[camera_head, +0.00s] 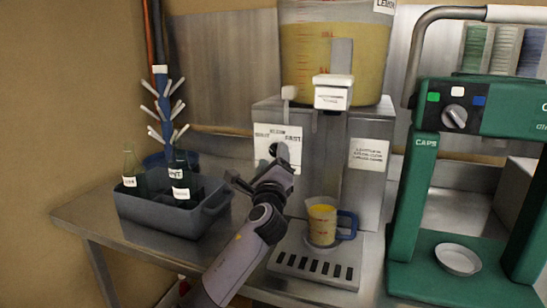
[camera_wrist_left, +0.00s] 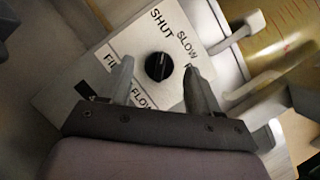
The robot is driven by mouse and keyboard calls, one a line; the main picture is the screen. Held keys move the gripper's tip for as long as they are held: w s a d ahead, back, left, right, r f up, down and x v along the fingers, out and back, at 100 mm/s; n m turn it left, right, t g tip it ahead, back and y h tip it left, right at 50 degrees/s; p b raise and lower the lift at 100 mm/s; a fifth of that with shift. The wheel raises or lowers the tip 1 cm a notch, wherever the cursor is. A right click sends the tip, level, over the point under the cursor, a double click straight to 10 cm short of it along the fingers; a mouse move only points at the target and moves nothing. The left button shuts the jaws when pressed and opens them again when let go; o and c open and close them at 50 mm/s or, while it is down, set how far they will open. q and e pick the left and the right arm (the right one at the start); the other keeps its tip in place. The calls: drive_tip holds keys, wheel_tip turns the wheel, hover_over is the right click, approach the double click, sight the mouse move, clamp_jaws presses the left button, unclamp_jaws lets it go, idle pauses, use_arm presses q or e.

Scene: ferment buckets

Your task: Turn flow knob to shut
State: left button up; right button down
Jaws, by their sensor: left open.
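The flow knob (camera_wrist_left: 158,66) is a small black dial on a white label plate (camera_wrist_left: 125,52) marked "SHUT", "SLOW" and other partly hidden words. In the head view the plate (camera_head: 264,139) is on the front of the grey dispenser stand, and the knob (camera_head: 274,150) shows just above my gripper. My left gripper (camera_head: 262,172) is in front of the plate. In the left wrist view its two fingers (camera_wrist_left: 155,80) are open, one on each side of the knob in the picture, with gaps; contact is not visible. My right gripper is not in view.
A measuring jug (camera_head: 322,226) with yellow liquid stands on the drip tray (camera_head: 315,268) below the spout. A bucket of yellow liquid (camera_head: 334,50) sits above. A grey crate of bottles (camera_head: 150,212) is at left. A green capping machine (camera_head: 405,220) is at right.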

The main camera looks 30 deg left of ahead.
use_arm(q)
drive_tip(key=shift+v, duration=2.75)
drive_tip(key=shift+d+f, duration=0.1)
